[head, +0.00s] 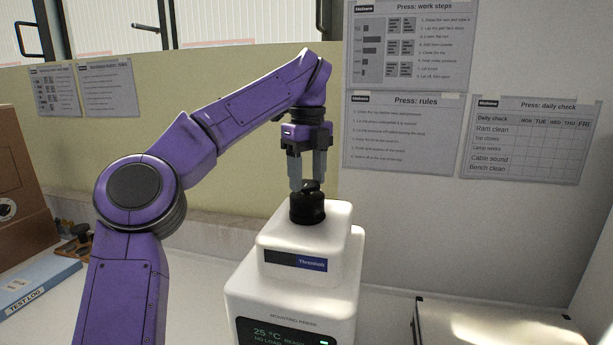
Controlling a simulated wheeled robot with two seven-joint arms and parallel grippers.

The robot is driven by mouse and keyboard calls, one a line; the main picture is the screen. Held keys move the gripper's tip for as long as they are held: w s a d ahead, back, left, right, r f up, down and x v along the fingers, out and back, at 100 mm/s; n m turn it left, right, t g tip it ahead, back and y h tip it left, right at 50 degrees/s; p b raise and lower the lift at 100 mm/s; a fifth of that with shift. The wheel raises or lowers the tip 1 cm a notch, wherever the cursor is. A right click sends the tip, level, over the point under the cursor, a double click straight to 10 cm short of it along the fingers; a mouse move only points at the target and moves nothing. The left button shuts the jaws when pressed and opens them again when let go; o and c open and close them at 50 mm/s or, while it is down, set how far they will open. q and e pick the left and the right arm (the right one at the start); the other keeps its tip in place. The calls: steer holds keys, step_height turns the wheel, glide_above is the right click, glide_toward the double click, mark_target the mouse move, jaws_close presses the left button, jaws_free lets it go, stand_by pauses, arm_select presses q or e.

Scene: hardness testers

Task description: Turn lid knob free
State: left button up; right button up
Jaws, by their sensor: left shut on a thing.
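The black lid knob (307,208) sits on top of the white mounting press (293,290), near the middle of the head view. The press has a small lit display on its front, reading 25 °C and NO LOAD. My left gripper (308,184) points straight down from above, its grey fingers shut on the upper part of the knob. The knob's lower ribbed part shows below the fingertips and rests on the press top. My right gripper is not in view.
A blue test log binder (40,287) and a brown box (22,195) are at the left. A light-coloured box (490,325) lies at the lower right. Paper posters (403,135) hang on the wall behind.

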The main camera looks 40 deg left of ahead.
mark_target(306, 183)
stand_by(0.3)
arm_select(q)
steer(key=o, duration=1)
steer(key=shift+s+a, duration=0.1)
steer(key=shift+o, duration=0.2)
step_height(306, 183, up, 10)
steer(key=p, duration=0.6)
steer(key=shift+r, duration=0.25)
